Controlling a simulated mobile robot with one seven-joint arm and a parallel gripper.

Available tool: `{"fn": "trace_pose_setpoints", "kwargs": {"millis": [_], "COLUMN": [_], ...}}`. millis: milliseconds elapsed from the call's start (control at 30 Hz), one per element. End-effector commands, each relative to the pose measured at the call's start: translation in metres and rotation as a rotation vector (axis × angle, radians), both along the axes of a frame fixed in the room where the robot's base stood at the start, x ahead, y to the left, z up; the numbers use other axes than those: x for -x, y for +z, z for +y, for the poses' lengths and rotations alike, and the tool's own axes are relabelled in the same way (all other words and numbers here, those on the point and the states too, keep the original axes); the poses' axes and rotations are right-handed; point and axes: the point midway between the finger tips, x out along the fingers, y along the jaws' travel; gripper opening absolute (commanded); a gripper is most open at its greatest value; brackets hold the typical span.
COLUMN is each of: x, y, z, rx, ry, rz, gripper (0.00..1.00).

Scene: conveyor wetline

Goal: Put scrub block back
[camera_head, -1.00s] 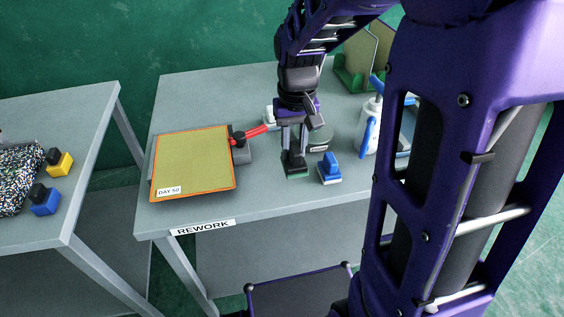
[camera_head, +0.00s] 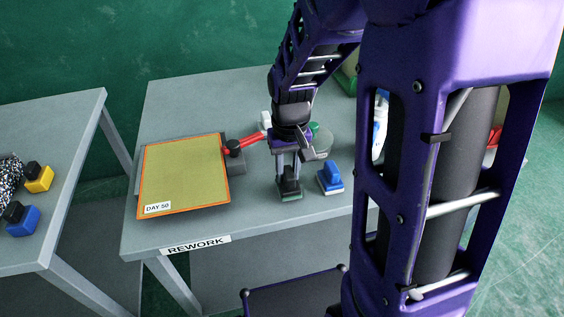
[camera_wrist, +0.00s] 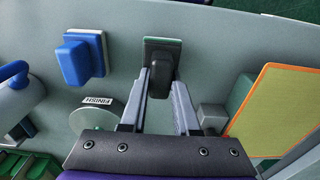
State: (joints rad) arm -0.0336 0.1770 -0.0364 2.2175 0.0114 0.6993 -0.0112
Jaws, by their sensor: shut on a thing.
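My gripper (camera_head: 289,172) is shut on the handle of a dark block with a green base (camera_head: 290,190), which I take as the scrub block. The block is upright, at or just above the REWORK table (camera_head: 240,220) near its front edge; I cannot tell if it touches. In the wrist view the dark block (camera_wrist: 162,47) shows beyond the fingertips (camera_wrist: 162,78). A blue block with a pale base (camera_head: 330,177) stands apart to its right; it also shows in the wrist view (camera_wrist: 80,58).
A round item marked FINISH (camera_wrist: 95,113) is close to my gripper. Another table (camera_head: 60,130) with yellow and blue blocks stands far left.

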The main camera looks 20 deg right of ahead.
Motion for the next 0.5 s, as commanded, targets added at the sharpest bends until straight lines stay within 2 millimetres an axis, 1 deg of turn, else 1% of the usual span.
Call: {"fn": "trace_pose_setpoints", "kwargs": {"millis": [33,67,267,433,467,500], "x": [0.0005,0.0003,-0.0001,-0.0001,-0.0001,0.0000], "y": [-0.0082,-0.0099,-0.0092,-0.0141,-0.0126,-0.0124], "z": [0.0000,0.0000,-0.0001,-0.0001,-0.0001,-0.0001], "rx": [0.000,0.000,0.000,0.000,0.000,0.000], "ry": [0.000,0.000,0.000,0.000,0.000,0.000], "rz": [0.002,0.001,-0.001,-0.001,-0.001,0.000], "gripper": [0.00,0.00,0.00,0.00,0.35,0.42]}}
